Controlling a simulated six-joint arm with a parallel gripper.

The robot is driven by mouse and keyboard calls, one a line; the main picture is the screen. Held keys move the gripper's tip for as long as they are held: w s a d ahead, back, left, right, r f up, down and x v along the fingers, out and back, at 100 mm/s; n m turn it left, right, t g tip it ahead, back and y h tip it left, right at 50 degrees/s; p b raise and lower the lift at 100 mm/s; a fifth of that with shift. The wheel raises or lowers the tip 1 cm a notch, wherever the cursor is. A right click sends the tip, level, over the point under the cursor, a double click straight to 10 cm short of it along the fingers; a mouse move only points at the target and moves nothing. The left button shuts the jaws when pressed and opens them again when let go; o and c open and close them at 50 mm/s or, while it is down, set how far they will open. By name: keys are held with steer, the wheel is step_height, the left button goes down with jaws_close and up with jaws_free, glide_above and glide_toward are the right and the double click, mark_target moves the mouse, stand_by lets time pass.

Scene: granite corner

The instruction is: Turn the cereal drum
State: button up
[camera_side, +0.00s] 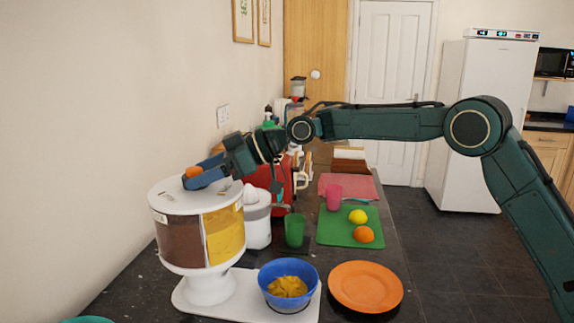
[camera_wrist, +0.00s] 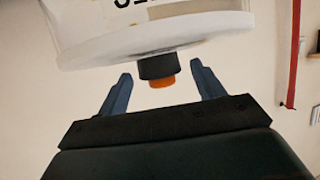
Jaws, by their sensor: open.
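The cereal drum (camera_side: 202,234) stands on a white pedestal at the left of the side view. It has a white lid and shows a brown section and a yellow section. An orange knob (camera_side: 194,172) is on top; in the wrist view the knob (camera_wrist: 158,78) has a dark collar below the drum's white rim (camera_wrist: 160,40). My gripper (camera_side: 195,174) is open at the top of the drum. In the wrist view its blue fingers (camera_wrist: 162,70) are on either side of the knob, with a visible gap on each side.
A blue bowl (camera_side: 288,268) with yellow flakes sits on the white base (camera_side: 239,310). An orange plate (camera_side: 366,286) lies to its right. A green cup (camera_side: 295,230), a white juicer (camera_side: 256,219) and a green board (camera_side: 334,235) with fruit stand behind. The wall is close on the left.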

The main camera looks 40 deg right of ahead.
steer(key=shift+w+a+f, duration=0.1)
steer(key=shift+w+a, duration=0.05)
steer(key=shift+a, duration=0.15)
steer(key=c, duration=1.4)
steer(key=shift+o, duration=0.2)
steer(key=shift+w+a+r+n+g+y, duration=0.15)
steer(key=shift+n+g+y, duration=0.25)
steer(key=shift+n+g, duration=0.2)
steer(key=shift+w+d+r+n+g+y, duration=0.15)
steer(key=shift+n+g+y, duration=0.3)
steer(key=shift+g, duration=0.25)
steer(key=shift+s+f+n+g, duration=0.1)
steer(key=shift+f+n+g, duration=0.05)
steer(key=shift+n+g, duration=0.35)
steer(key=o, duration=1.4)
steer(key=shift+c, duration=0.2)
steer(key=shift+f, duration=0.1)
